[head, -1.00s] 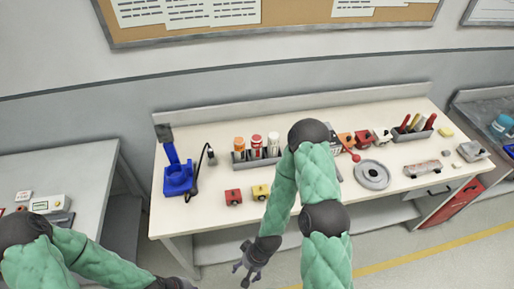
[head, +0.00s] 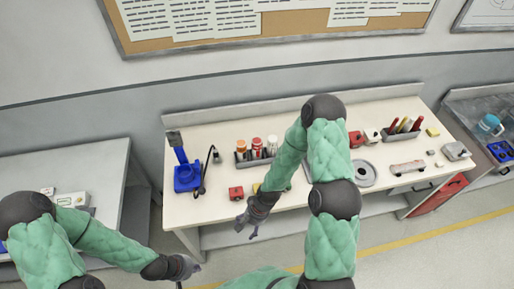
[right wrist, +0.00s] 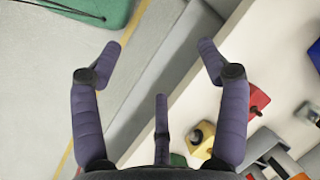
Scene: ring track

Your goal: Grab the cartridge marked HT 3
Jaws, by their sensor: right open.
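Three upright cartridges stand in a grey rack (head: 243,164) towards the back of the white workbench: an orange-capped one (head: 241,146), a red-and-white one (head: 257,147) and a pale one (head: 272,145). Their markings are too small to read, so I cannot tell which is HT 3. My right gripper (head: 252,228) is open and empty at the bench's front edge, well in front of the rack. Its spread fingers (right wrist: 158,55) show in the right wrist view. My left gripper (head: 186,270) is low at the left, away from the bench; its jaws are unclear.
A small red block (head: 236,193) and a yellow block (right wrist: 201,137) lie near the right hand. A blue stand (head: 187,176) is at the bench's left. A round grey disc (head: 364,173) and a pen holder (head: 402,133) are further right. My right arm hides the bench's middle.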

